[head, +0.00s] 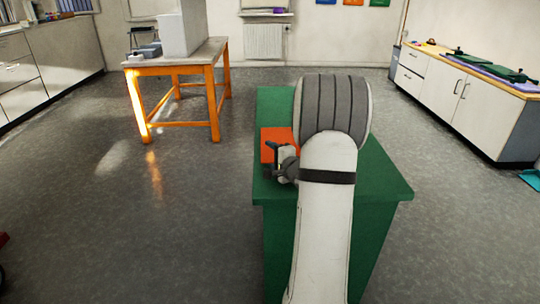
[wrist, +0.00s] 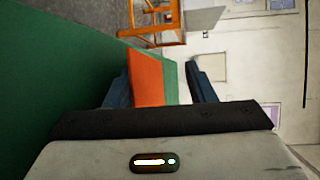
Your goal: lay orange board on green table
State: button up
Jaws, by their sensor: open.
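The orange board (head: 272,146) is at the left edge of the green table (head: 382,190), over its top in the head view. My gripper (head: 279,160) is at the board's near side, and my arm hides much of the table. In the wrist view the orange board (wrist: 147,78) stands between the two spread fingers of my open gripper (wrist: 160,88). The left finger is close to it and a gap shows on the right. Whether the board rests fully on the table or touches a finger, I cannot tell. The green table (wrist: 60,90) fills the left of the wrist view.
An orange-framed table (head: 215,95) with a white block (head: 180,35) and grey items stands at the back left. White cabinets (head: 465,100) with green and purple boards on top line the right wall. Grey floor (head: 130,220) is free to the left.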

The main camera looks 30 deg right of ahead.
jog(key=o, duration=0.3)
jog(key=shift+f, duration=0.15)
